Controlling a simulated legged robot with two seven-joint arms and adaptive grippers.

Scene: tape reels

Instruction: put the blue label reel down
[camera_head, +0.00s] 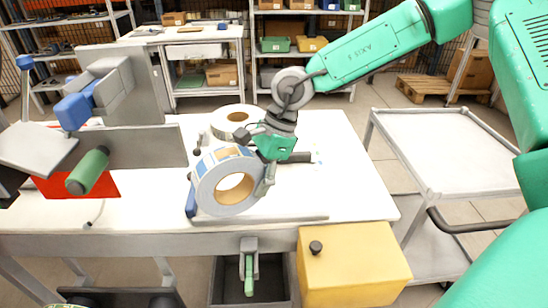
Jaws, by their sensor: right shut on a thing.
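The blue label reel (208,183) is white with blue labels on its rim and a tan core. It stands upright on edge above the front middle of the white table (350,190). My right gripper (265,172) is shut on the right side of this reel; one finger shows along its edge and the other is mostly hidden. I cannot tell whether the reel's lower edge touches the surface under it. My left gripper is not in view.
A second reel (222,128) lies flat behind the held one. A grey machine (130,147) with blue and green knobs fills the table's left. A yellow box (350,265) hangs at the front edge. The table's right part is clear. A grey cart (440,140) stands right.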

